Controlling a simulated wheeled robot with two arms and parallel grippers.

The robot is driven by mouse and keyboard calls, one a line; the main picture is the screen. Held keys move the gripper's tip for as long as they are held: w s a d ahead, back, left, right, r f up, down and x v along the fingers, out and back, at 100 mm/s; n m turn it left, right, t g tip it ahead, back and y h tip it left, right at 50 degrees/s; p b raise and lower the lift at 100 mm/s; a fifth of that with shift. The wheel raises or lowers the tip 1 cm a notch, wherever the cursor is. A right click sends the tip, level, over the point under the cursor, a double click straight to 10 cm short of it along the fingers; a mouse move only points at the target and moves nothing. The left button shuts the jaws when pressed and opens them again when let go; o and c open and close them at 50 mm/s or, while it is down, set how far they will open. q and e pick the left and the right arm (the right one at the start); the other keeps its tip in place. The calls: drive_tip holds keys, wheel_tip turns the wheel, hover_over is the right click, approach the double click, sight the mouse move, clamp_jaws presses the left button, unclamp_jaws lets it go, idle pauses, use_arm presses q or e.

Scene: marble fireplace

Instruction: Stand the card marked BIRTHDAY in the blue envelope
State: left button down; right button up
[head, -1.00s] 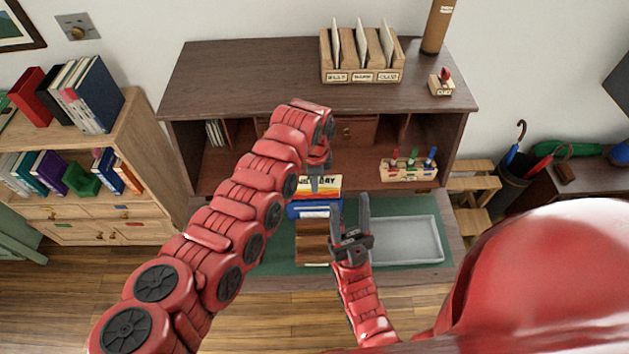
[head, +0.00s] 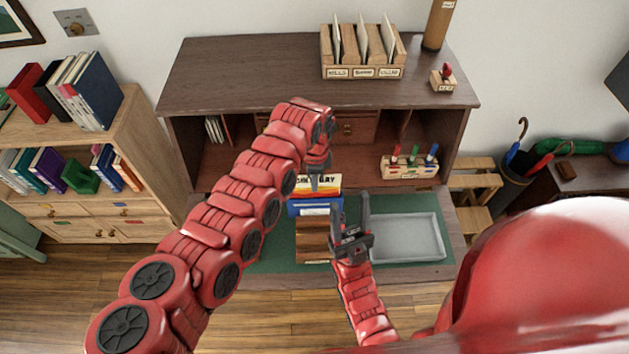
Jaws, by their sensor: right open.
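The card (head: 328,183), with orange and yellow bands and lettering ending in AY, stands upright over the desk; a finger covers part of its word. My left gripper (head: 314,184) comes down from above with a finger across the card's front and appears shut on it; the far finger is hidden. The blue envelope (head: 305,209) is directly below and in front of the card. The card's lower edge is hidden, so I cannot tell how deep it sits. My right gripper (head: 351,199) is open and empty, just right of the envelope, fingers pointing away from me.
A brown wooden holder (head: 312,240) stands in front of the envelope. A grey tray (head: 408,238) lies to the right on the green mat (head: 270,250). A pen rack (head: 408,167) is behind it. A labelled sorter (head: 363,60) with cards stands on the upper shelf.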

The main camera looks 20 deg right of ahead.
sight(315, 197)
use_arm(q)
drive_tip(key=shift+f+b, duration=0.5)
drive_tip(key=shift+f, duration=0.1)
drive_tip(key=shift+f+b, duration=1.4)
drive_tip(key=shift+f, duration=0.15)
drive_tip(key=c, duration=1)
unclamp_jaws()
drive_tip(key=shift+r, duration=0.1)
